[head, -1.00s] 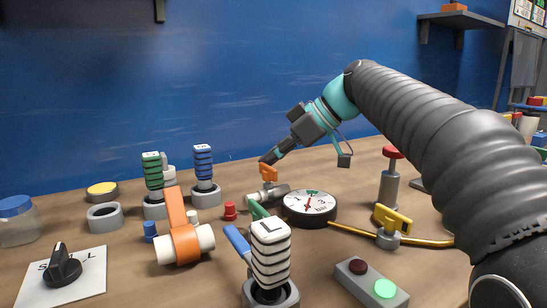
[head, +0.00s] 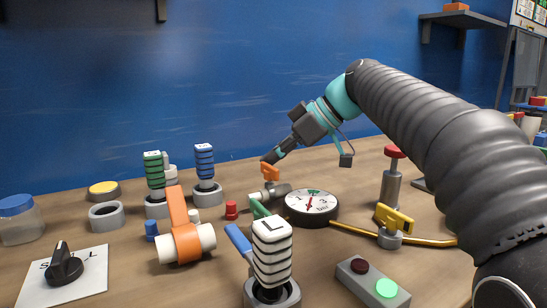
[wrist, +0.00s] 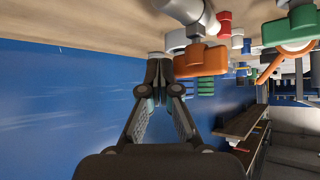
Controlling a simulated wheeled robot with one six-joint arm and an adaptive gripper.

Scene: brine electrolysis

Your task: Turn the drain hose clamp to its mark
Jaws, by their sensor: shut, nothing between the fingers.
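My gripper (head: 267,159) is shut and empty, its fingertips close to a small orange handle (head: 270,172) on a grey pipe fitting (head: 268,192). In the wrist view, the shut fingertips (wrist: 158,68) are just beside the orange handle (wrist: 200,60); I cannot tell whether they touch it. A larger orange band with an upright lever (head: 180,240) wraps a short white pipe (head: 206,236) at the front left. I cannot tell for sure which orange piece is the drain hose clamp. No mark is legible on either.
A round pressure gauge (head: 312,206) is right of the fitting. A yellow valve handle (head: 394,218) and a red-topped post (head: 392,185) stand farther right. A white striped handle (head: 272,252) is in front, with green and blue handles behind left. The blue wall (head: 100,90) is close behind.

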